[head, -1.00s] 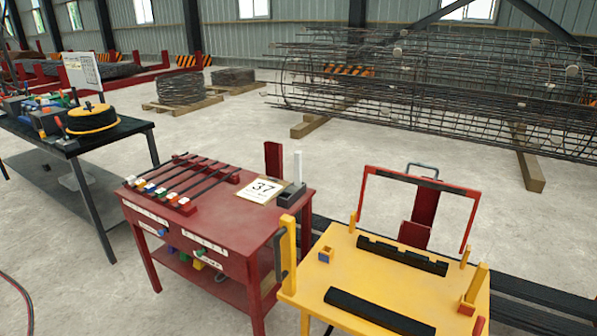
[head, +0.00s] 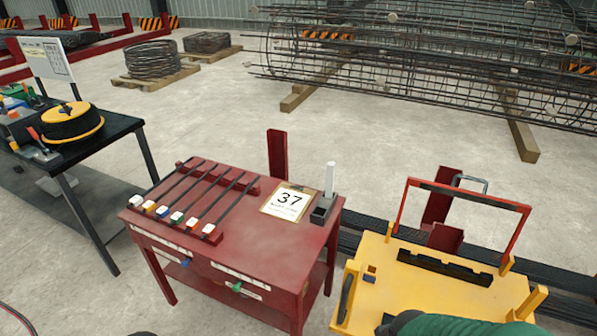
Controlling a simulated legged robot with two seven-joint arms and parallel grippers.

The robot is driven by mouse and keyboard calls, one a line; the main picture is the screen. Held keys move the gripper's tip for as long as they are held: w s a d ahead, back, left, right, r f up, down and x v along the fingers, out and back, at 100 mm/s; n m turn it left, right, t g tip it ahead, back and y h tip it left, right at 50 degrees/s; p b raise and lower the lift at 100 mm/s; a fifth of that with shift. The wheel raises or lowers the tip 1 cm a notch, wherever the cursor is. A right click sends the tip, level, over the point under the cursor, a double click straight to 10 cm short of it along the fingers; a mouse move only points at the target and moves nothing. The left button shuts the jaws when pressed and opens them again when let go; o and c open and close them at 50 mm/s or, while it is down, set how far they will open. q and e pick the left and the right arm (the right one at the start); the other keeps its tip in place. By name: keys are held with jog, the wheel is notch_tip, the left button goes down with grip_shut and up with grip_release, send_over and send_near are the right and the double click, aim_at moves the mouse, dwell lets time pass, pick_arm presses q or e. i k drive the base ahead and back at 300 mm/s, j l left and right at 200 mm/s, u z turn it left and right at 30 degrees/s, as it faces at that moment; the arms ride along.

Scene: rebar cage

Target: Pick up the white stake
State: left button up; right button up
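Several dark rods lie side by side in a red rack (head: 247,184) on the red table (head: 262,240). Their near ends carry coloured caps, and the cap at the far left is white (head: 136,201). Another pale cap (head: 192,224) shows toward the right of the row. A white upright bar (head: 330,178) stands in a dark grey block (head: 323,208) at the table's right back corner. I cannot tell for certain which of these is the white stake. Neither of my grippers shows in the head view.
A yellow table (head: 420,290) with a dark slotted bar (head: 444,266) stands at the right. A black table (head: 92,143) stands at the left. A green rounded shape (head: 435,325) covers part of the bottom right edge.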

aim_at(330, 166)
jog(key=i+j, duration=0.2)
jog(key=j, duration=0.15)
jog(key=i+j, duration=0.2)
jog(key=j, duration=0.15)
jog(key=i+j, duration=0.2)
jog(key=j, duration=0.15)
jog(key=i+j, duration=0.2)
jog(key=j, duration=0.15)
jog(key=i+l, duration=0.1)
jog(key=i, duration=0.8)
